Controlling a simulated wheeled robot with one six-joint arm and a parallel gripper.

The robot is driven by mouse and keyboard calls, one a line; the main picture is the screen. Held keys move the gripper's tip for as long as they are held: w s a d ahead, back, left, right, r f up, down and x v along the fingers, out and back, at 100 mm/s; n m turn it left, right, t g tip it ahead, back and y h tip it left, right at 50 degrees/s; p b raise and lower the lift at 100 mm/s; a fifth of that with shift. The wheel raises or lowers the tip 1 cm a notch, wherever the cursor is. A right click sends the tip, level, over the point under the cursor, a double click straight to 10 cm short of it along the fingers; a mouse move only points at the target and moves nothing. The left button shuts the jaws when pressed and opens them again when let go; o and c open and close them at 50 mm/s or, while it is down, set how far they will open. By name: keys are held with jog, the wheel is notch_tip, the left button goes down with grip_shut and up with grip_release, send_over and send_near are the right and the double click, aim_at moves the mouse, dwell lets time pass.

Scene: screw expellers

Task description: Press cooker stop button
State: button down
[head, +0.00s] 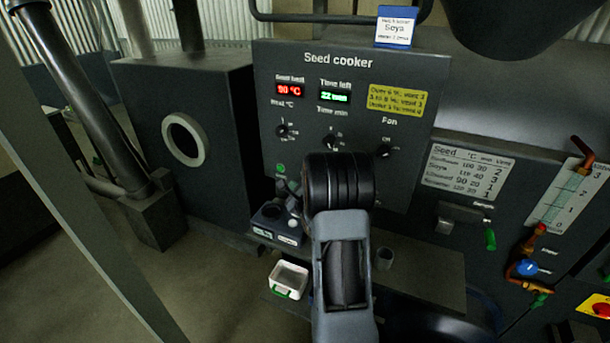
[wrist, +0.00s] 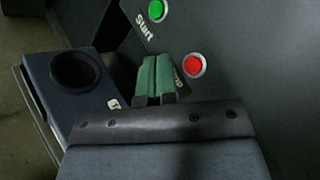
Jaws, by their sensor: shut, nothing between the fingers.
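The seed cooker panel (head: 345,75) stands in front of me with a red display, a green display and several knobs. In the wrist view the red stop button (wrist: 194,66) sits on the dark panel, to the right of my gripper's fingertips (wrist: 156,82). The green start button (wrist: 157,10) is above, with a "Start" label. My gripper's green-padded fingers are together and empty, and they cover part of the label beside the red button. A small gap to the button shows in the picture; the depth is unclear. In the head view my arm hides the red button.
A dark block with a round hole (wrist: 78,70) is left of my fingers in the wrist view. A white tray (head: 289,278) sits low on the ledge. A sample handle (head: 464,217), valves (head: 527,268) and a seed chart (head: 467,172) are to the right.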

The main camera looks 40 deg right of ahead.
jog(key=shift+w+d, duration=0.5)
jog(key=shift+d, duration=0.4)
jog(key=shift+w+d, duration=0.45)
jog(key=shift+d, duration=0.45)
jog(key=shift+w+d, duration=0.35)
jog(key=shift+d, duration=0.4)
dwell(1.6)
jog(key=shift+a, duration=0.15)
jog(key=shift+s+a+b, duration=0.3)
jog(key=shift+s+a, duration=0.1)
jog(key=shift+a, duration=0.2)
dwell(0.3)
jog(key=shift+s+a+b, duration=0.1)
jog(key=shift+s+a, duration=0.3)
jog(key=shift+a, duration=0.35)
jog(key=shift+s+a+b, duration=0.15)
jog(key=shift+s+a, duration=0.2)
jog(key=shift+a, duration=0.35)
jog(key=shift+s+a+b, duration=0.1)
jog(key=shift+s+a, duration=0.3)
jog(key=shift+a, duration=0.35)
